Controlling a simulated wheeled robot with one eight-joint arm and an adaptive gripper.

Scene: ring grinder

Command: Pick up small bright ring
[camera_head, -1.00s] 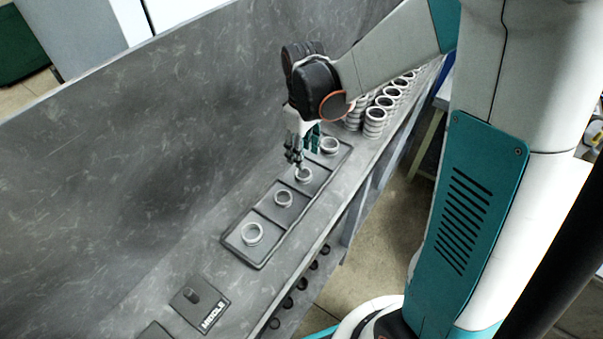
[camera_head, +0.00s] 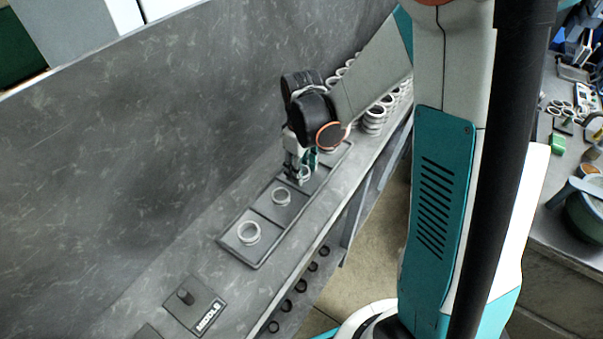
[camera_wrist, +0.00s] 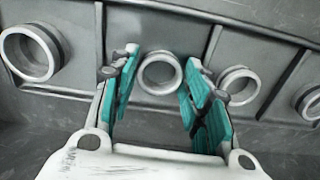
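A dark tray (camera_head: 286,229) on the bench holds a row of light metal rings in separate compartments. My gripper (camera_wrist: 160,66) is open, its teal-padded fingers on either side of a small bright ring (camera_wrist: 160,88), with visible gaps on both sides. In the head view my gripper (camera_head: 299,176) is low over this ring's compartment and partly covers the ring. A larger ring (camera_head: 241,238) lies at the near end.
Stacks of rings (camera_head: 372,122) stand farther along the bench, behind my gripper. A tall grey panel (camera_head: 150,140) runs along the bench's left side. A plate marked MIDDLE with a dark knob (camera_head: 185,297) lies nearer. Dark rings (camera_head: 300,286) sit on a lower shelf.

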